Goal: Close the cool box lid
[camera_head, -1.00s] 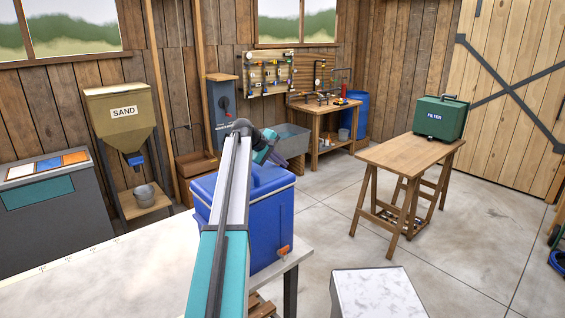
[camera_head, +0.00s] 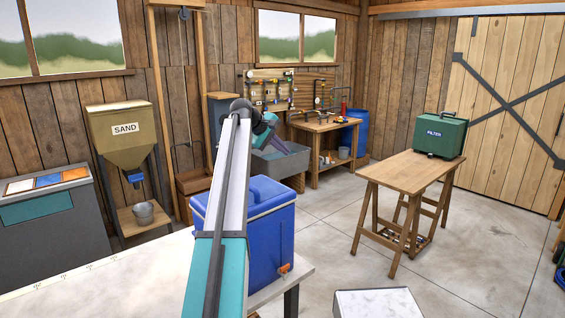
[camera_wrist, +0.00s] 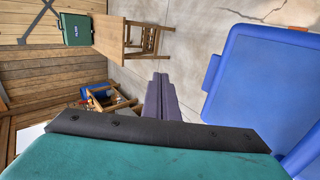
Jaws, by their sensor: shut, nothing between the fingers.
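The blue cool box (camera_head: 268,240) stands on the pale worktop, partly hidden behind my arm. Its blue lid (camera_head: 268,192) lies flat on top, with a pale band beneath it, and looks closed. In the wrist view the lid (camera_wrist: 265,80) fills the right side, with a small tab on its left edge. My gripper (camera_wrist: 160,80) is shut and empty. In the wrist view it points past the lid's left edge, with a gap between.
A pale worktop (camera_head: 110,280) extends left of the box. A wooden trestle table (camera_head: 410,170) with a green filter case (camera_head: 440,135) stands right. A sand hopper (camera_head: 122,135), a grey trough (camera_head: 280,163) and a workbench (camera_head: 322,128) line the back. Open floor lies between.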

